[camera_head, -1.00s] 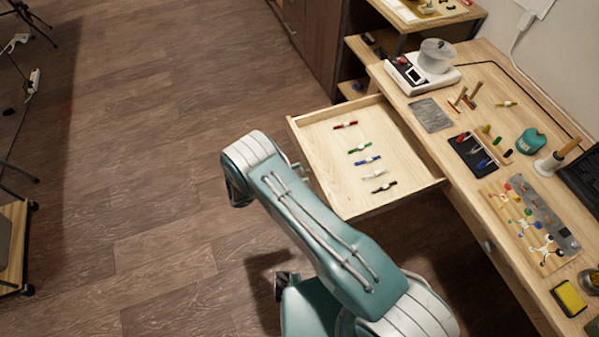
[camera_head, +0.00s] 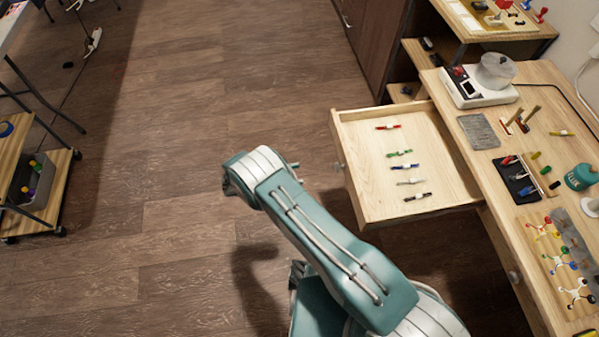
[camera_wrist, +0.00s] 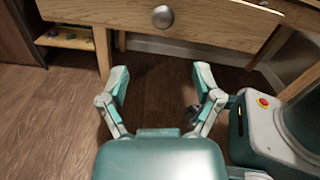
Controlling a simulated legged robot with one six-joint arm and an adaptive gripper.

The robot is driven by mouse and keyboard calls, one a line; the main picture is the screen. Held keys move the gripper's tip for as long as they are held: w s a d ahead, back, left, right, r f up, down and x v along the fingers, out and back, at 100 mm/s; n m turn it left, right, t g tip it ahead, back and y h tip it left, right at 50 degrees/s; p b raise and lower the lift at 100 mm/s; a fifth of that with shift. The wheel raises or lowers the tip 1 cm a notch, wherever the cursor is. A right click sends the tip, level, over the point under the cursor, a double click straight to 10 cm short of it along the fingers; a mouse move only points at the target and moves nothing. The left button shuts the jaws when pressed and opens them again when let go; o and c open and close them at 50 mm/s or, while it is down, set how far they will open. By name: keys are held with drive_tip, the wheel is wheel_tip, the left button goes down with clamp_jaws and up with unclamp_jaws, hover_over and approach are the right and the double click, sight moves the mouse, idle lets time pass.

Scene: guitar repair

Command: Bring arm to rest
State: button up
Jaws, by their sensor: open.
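My arm is folded, its teal links filling the lower middle of the head view. My gripper (camera_wrist: 160,88) shows in the wrist view with its two fingers wide apart and nothing between them. It is open and points at dark floor below the front of the wooden desk (camera_wrist: 185,14). A round metal knob (camera_wrist: 163,16) on the desk front is just above and beyond the fingertips, apart from them. In the head view the gripper's fingers are mostly hidden behind the arm.
A pulled-out drawer (camera_head: 366,165) with several coloured clipped bundles stands right of my arm. The desk (camera_head: 545,78) holds a scale (camera_head: 478,88), a tool tray (camera_head: 519,180) and small coloured parts. A wheeled cart (camera_head: 58,190) is at the left. The wooden floor (camera_head: 190,110) between is clear.

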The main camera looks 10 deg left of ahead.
drive_tip(key=w+d+r+m+g+y, duration=0.1)
drive_tip(key=d+r+m+g+y, duration=0.45)
drive_tip(key=r, duration=0.85)
drive_tip(key=w+d+r+m+g+y, duration=0.1)
drive_tip(key=d+r+m+g+y, duration=0.15)
drive_tip(key=d+r+m, duration=0.8)
drive_tip(key=s+d+r+m+t+y, duration=0.3)
drive_tip(key=s+d+r+m+y, duration=0.1)
drive_tip(key=s+r, duration=0.5)
drive_tip(key=s+d+r+m+t+y, duration=0.4)
drive_tip(key=s+r, duration=0.5)
drive_tip(key=s, duration=0.3)
drive_tip(key=shift+s+d+m+y, duration=0.2)
drive_tip(key=shift+d+m+y, duration=0.1)
drive_tip(key=shift+y, duration=0.2)
drive_tip(key=shift+r, duration=0.1)
